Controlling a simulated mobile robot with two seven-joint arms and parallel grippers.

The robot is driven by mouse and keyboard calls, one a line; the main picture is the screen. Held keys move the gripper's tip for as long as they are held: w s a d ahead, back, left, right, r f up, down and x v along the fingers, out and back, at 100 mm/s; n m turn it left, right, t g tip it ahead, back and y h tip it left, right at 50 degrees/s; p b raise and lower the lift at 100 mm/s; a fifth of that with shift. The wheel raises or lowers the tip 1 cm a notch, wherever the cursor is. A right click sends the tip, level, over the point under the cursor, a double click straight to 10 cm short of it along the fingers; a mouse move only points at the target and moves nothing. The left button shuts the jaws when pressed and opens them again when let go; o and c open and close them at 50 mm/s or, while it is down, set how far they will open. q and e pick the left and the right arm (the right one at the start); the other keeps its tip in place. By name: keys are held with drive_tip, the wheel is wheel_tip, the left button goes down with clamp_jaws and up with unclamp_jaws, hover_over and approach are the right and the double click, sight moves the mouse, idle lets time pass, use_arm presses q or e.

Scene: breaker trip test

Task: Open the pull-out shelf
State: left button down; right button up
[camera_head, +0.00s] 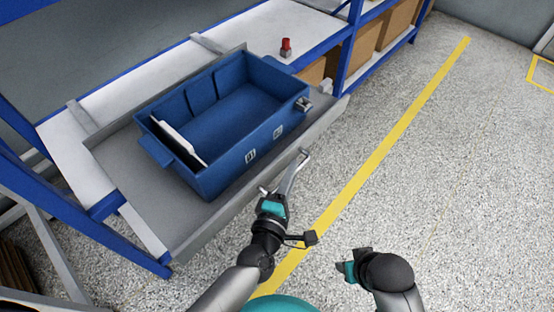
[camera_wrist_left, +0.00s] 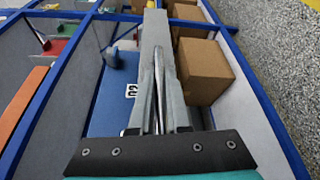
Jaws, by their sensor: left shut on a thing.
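The grey pull-out shelf (camera_head: 205,232) sticks out from the blue-framed rack. A blue bin (camera_head: 215,170) with several small labels stands on it. A slim metal handle (camera_head: 296,170) is on the shelf's front edge; it also shows in the left wrist view (camera_wrist_left: 158,75), running along the front panel. My left gripper (camera_head: 279,190) is shut on the handle, in front of the shelf. My fingers partly hide the handle. My right gripper (camera_head: 345,270) hangs over the floor at the lower right, away from the shelf; I cannot tell its opening.
A white panel (camera_head: 178,138) leans inside the bin's left end. A small red item (camera_head: 286,47) stands on the white rack deck behind. Cardboard boxes (camera_head: 399,22) fill the rack further along. The speckled floor (camera_head: 430,170) with a yellow line is clear on the right.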

use_arm(q)
drive_tip(key=shift+s+d, duration=1.05)
drive_tip(key=shift+d, duration=0.3)
use_arm(e)
drive_tip(key=shift+s+f, duration=0.1)
drive_tip(key=shift+f, duration=0.2)
use_arm(q)
drive_tip(key=c, duration=0.9)
unclamp_jaws()
drive_tip(key=shift+a, duration=0.1)
